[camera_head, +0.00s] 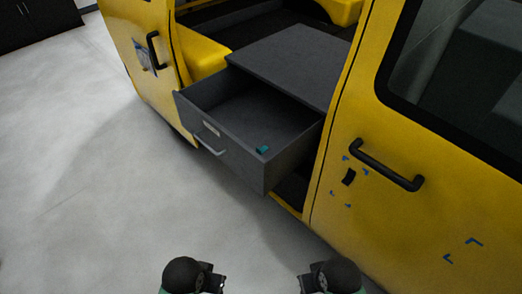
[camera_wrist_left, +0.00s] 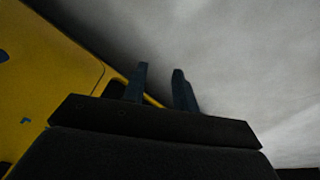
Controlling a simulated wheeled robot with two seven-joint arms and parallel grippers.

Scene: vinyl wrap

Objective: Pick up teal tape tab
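A small teal tape tab (camera_head: 262,150) lies at the front right corner of an open grey drawer (camera_head: 229,158) in the head view. I cannot tell whether it rests on the drawer's front edge or just inside. My left gripper (camera_head: 220,283) is at the bottom of the head view, well short of the drawer. In the left wrist view its two fingers (camera_wrist_left: 160,85) stand apart with nothing between them. My right gripper (camera_head: 304,283) is at the bottom, right of the left one. Its fingers are too small and dark to read. The tab is not visible in the left wrist view.
The drawer extends from a yellow vehicle, with a metal handle (camera_head: 208,145) on its front. A yellow door (camera_head: 410,215) with a black handle (camera_head: 386,166) and blue marks stands to the right. Another door (camera_head: 135,50) is at the left. The grey floor (camera_head: 90,200) is clear.

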